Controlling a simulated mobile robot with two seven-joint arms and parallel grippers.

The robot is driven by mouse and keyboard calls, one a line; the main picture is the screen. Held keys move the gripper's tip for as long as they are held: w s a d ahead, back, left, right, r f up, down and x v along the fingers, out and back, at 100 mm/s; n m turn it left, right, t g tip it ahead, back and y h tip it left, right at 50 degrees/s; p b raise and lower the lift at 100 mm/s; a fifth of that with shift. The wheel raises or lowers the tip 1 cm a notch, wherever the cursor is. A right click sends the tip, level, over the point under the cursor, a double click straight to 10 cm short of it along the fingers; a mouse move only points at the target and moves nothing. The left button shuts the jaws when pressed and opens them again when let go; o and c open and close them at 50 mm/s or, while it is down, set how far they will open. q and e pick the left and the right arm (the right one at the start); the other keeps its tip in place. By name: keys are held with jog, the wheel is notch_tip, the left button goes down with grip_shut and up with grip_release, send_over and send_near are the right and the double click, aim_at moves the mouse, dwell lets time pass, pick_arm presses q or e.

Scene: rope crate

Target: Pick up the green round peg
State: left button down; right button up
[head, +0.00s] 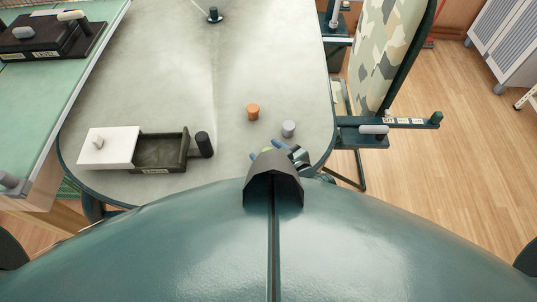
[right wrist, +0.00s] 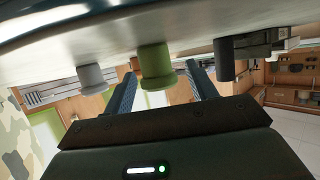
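The green round peg (right wrist: 155,68) shows in the right wrist view, between the two blue fingers of my right gripper (right wrist: 163,82), with a visible gap on each side. My right gripper is open and has nothing clamped. In the head view, my right gripper (head: 267,151) is at the table's near edge, and only a small bit of green shows between its fingertips; the rest of the peg is hidden by the gripper. My left gripper is not in view.
An orange peg (head: 253,112) and a grey peg (head: 288,129) stand just beyond the gripper. A dark tray (head: 178,166) with a white lid (head: 108,147) and a black cylinder (head: 204,144) are to the left. The table's middle (head: 190,80) is clear.

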jog(key=c, duration=1.1)
notch_tip(320, 180, up, 10)
jog(key=shift+p, duration=0.85)
jog(key=shift+c, duration=0.2)
